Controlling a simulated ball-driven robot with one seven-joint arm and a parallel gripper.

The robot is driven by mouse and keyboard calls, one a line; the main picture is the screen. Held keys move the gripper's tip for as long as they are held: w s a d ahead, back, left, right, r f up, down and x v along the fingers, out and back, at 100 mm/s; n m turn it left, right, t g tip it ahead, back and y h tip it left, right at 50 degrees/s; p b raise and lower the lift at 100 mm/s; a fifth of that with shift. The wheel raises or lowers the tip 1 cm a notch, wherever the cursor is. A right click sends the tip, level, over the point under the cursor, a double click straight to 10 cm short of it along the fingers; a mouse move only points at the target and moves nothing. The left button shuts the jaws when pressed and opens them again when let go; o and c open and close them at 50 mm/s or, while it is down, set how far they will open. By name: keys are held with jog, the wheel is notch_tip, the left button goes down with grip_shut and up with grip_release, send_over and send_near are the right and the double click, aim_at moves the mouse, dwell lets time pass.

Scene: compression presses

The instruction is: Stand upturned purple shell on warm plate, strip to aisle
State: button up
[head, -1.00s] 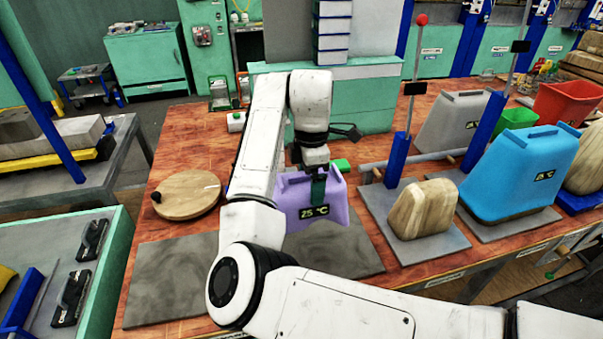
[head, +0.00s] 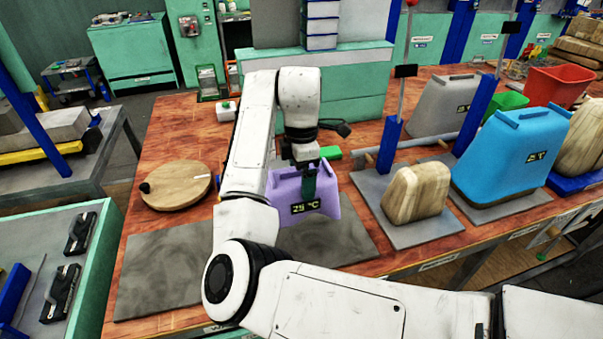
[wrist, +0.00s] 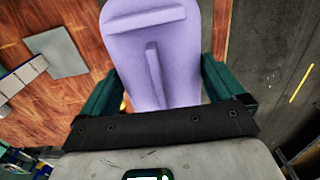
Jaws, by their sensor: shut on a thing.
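The purple shell (head: 328,205) is in my gripper (head: 306,182), above or at the grey plate (head: 335,245) in the middle front of the table. I cannot tell whether it touches that plate. Its dark strip (head: 304,208) reads 25 °C and faces the near side in the head view. In the wrist view the purple shell (wrist: 150,50) lies between the green fingers of my gripper (wrist: 160,85), with two raised bars on its face. My arm hides part of the shell and plate. No temperature shows on any bare plate, so I cannot tell which is warm.
A second bare grey plate (head: 165,270) lies at front left, with a round wooden board (head: 180,188) behind. To the right, a wooden block (head: 415,193) stands on a plate beside a blue post (head: 389,145). A blue shell (head: 515,155) and grey shell (head: 440,108) stand farther right.

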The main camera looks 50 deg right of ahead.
jog(key=shift+r+p, duration=0.2)
jog(key=shift+p, duration=0.65)
jog(key=p, duration=0.3)
jog(key=f+p, duration=0.1)
jog(key=p, duration=0.2)
jog(key=shift+f, duration=0.25)
notch_tip(320, 180, down, 6)
jog(key=b, duration=0.4)
jog(key=shift+b, duration=0.4)
jog(key=shift+d+f, duration=0.1)
jog(key=shift+f, duration=0.55)
jog(key=o, duration=1.2)
